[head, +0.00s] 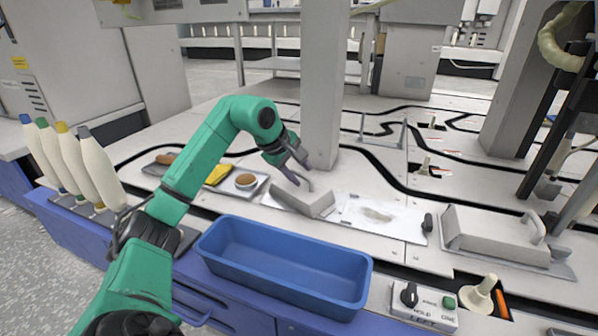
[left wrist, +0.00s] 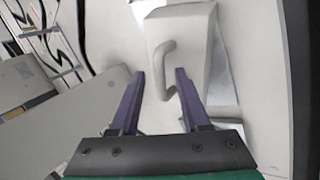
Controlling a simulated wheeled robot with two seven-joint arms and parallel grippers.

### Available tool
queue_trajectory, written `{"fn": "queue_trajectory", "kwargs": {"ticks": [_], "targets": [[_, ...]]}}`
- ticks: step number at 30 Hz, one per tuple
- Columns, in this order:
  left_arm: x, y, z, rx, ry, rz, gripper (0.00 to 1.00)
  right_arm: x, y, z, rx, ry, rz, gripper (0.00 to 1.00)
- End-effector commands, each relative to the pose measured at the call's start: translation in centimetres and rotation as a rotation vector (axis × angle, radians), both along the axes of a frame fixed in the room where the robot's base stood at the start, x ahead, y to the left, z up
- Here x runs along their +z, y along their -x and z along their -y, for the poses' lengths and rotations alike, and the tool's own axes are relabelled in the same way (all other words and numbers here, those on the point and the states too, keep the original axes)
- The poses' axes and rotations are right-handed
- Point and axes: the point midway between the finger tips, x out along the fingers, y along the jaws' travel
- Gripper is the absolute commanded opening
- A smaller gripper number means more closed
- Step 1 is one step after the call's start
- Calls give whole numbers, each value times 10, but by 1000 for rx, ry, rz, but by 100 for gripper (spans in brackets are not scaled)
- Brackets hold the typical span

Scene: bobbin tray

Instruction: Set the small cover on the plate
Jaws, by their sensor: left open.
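The small cover (head: 312,203), a pale grey box with sloped sides and a bent handle on top, sits at the left end of a flat, shiny plate (head: 398,226) with a brownish smudge. My left gripper (head: 289,176) is open just above the cover, by its handle. In the left wrist view the open fingers (left wrist: 160,75) point toward the cover (left wrist: 198,40), and the handle lies ahead of and between them. I cannot tell whether the fingers touch the handle. My right gripper is not in view.
A larger grey cover (head: 490,232) with a handle stands on the right. A blue bin (head: 285,268) lies in front. A tray (head: 262,182) holds a small bowl (head: 245,181). A grey column (head: 322,90) rises behind the small cover. Several bobbins (head: 100,165) stand at left.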

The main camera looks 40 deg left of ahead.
Motion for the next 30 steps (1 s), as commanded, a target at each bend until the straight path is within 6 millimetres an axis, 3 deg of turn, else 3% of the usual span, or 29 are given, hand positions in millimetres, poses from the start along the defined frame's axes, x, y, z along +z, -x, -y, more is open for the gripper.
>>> {"fn": "queue_trajectory", "kwargs": {"ticks": [4,9,16,30], "targets": [[17,7,-1,1,-2,-1,47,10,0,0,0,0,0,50],[55,32,-3,2,-7,-1,47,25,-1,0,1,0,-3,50],[95,61,-4,1,-2,0,47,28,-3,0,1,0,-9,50],[102,67,-4,0,0,0,47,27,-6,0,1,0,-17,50]]}}
